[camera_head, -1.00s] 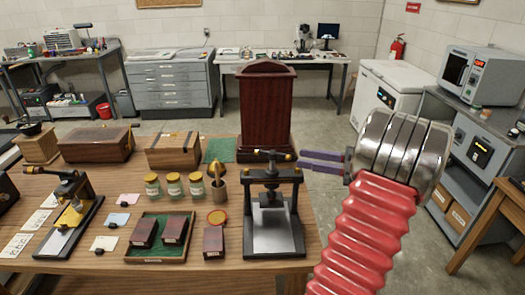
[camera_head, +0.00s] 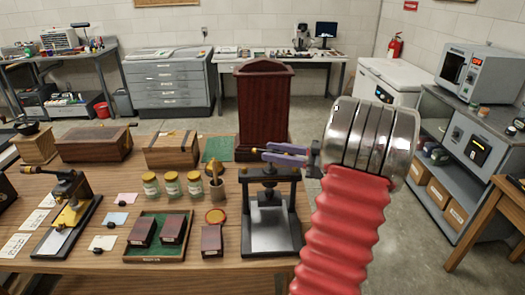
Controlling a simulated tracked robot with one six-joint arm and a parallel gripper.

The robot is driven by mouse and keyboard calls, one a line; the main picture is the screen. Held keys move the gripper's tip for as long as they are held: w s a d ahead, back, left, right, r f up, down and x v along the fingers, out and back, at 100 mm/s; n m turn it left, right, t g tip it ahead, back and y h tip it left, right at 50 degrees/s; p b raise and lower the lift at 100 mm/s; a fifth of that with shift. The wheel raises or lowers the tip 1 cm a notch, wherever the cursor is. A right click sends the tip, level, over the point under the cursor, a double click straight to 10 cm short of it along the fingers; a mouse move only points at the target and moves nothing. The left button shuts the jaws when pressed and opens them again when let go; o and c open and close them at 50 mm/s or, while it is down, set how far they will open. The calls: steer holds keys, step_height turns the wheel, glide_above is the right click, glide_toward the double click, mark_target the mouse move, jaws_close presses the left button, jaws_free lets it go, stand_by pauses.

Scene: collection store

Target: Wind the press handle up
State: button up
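The press (camera_head: 271,233) is a black frame with a grey bed, standing at the right end of the wooden table. Its handle (camera_head: 256,150) is a dark bar with brass ends, lying crosswise above the frame. The handle's left end shows; its right part is hidden by my gripper. My gripper (camera_head: 268,155) has two purple fingers reaching in from the right at handle height. The fingers are apart, one above the other in the picture, and overlap the handle's right end. I cannot tell whether they touch it.
A dark red wooden case (camera_head: 264,105) stands close behind the press. Several glass jars (camera_head: 172,185), a green tray (camera_head: 160,243) with dark boxes, and a brass-and-black device (camera_head: 70,210) stand to the left. Open floor lies right of the table.

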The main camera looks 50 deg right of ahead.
mark_target(262, 150)
steer(key=shift+x, duration=2.05)
jaws_close()
